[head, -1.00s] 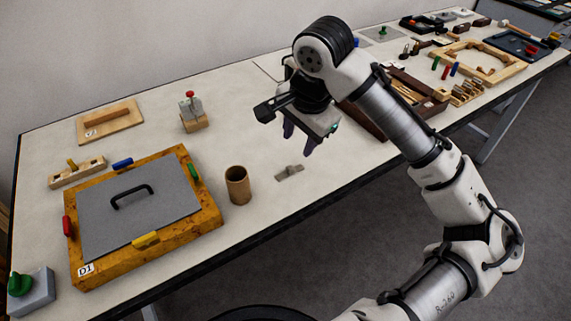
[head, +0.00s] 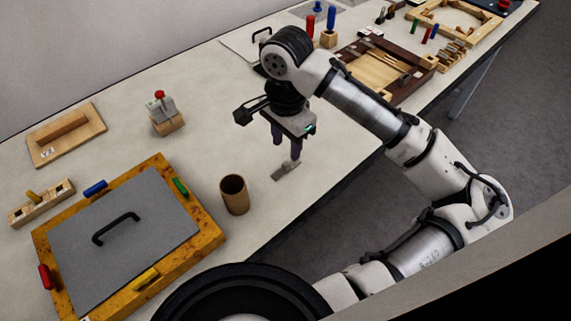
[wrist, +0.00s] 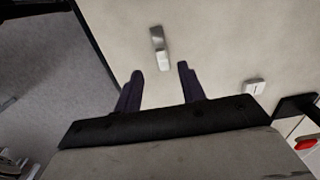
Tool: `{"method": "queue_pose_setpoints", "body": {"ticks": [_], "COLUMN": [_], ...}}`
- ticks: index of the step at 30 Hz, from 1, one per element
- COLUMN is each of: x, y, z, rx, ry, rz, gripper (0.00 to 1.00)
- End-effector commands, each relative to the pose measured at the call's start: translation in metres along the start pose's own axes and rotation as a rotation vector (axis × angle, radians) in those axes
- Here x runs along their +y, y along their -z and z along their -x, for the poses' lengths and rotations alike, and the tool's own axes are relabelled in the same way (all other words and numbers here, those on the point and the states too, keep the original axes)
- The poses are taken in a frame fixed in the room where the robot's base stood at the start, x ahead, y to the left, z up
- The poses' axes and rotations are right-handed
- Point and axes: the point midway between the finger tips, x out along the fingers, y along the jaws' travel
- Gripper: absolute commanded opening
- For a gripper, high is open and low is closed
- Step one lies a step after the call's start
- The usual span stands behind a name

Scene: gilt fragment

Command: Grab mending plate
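A small grey metal piece, which looks like the mending plate (head: 284,172), lies flat on the table near its front edge. In the wrist view the plate (wrist: 157,38) shows a darker end and a paler end, just ahead of the gap between the fingers. My gripper (head: 287,148) points down above the plate, with its two dark fingers apart. It also shows in the wrist view (wrist: 160,71), with nothing between the fingertips. A finger overlaps part of the plate in the head view; contact cannot be told.
A brown wooden cup (head: 234,195) stands left of the plate. A yellow-framed box with a grey handled lid (head: 125,235) lies farther left. A brown tray (head: 385,68) is behind my arm. A small white block (wrist: 254,87) shows in the wrist view. Table around the plate is bare.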

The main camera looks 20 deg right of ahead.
Motion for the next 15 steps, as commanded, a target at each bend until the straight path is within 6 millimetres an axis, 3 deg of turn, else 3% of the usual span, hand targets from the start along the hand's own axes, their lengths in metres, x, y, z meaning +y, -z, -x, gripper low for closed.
{"method": "queue_pose_setpoints", "body": {"ticks": [10, 15], "x": [0.000, 0.000], "y": [0.001, 0.001], "z": [-0.028, -0.053], "rx": [0.000, -0.001], "ry": [-0.002, -0.002], "rz": [0.001, 0.000], "gripper": [0.40, 0.40]}}
